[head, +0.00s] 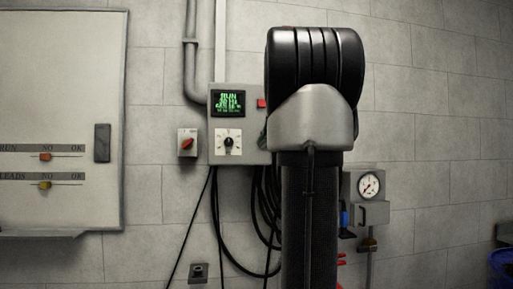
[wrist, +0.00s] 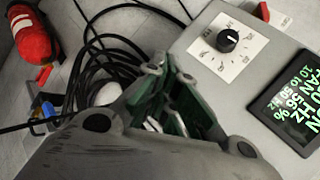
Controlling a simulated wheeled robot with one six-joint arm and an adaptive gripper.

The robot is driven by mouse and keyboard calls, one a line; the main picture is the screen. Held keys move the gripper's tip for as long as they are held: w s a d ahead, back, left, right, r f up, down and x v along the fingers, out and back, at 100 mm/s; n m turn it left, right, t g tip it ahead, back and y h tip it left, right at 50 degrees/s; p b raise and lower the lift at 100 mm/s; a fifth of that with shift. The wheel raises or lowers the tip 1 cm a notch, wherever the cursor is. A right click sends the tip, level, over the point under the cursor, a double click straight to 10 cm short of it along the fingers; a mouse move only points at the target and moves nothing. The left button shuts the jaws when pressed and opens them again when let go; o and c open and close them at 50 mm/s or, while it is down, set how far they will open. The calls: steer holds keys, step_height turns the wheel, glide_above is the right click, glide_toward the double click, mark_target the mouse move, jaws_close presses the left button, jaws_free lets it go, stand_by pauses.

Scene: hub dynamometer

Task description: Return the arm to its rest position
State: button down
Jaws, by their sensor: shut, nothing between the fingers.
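My arm stands upright in the middle of the head view and hides my gripper there. In the wrist view my gripper (wrist: 170,82) is shut with nothing between its fingers. It shows in front of the grey control box (head: 240,149), left of the box's black knob (wrist: 228,40); any gap to the box is hard to judge. The box's display (head: 229,103) is lit green and reads RUN at its top. The knob also shows in the head view (head: 229,142).
Black cables (head: 230,250) hang below the box. A small switch box with a red handle (head: 187,143) is to its left. A pressure gauge (head: 369,186) is right of my arm. A whiteboard (head: 60,70) with two sliders is at far left. A red cylinder (wrist: 32,42) is at the wrist view's upper left.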

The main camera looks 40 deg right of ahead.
stand_by(0.3)
steer(key=s+a+f+n+g, duration=0.2)
steer(key=s+f+n, duration=0.1)
steer(key=f, duration=0.4)
steer(key=s+a+f+n+g, duration=0.1)
steer(key=s+f+n, duration=0.2)
steer(key=f, duration=0.3)
steer(key=s+a+f+n+g, duration=0.1)
steer(key=s+a+f+n, duration=0.4)
steer(key=a, duration=0.5)
steer(key=s+a+f+n+g+y, duration=0.1)
steer(key=s+a+f+n, duration=0.5)
steer(key=s+a+f, duration=0.3)
step_height(320, 180, down, 2)
steer(key=shift+a+f+y, duration=0.2)
steer(key=shift+a+y, duration=0.1)
steer(key=shift+a, duration=0.9)
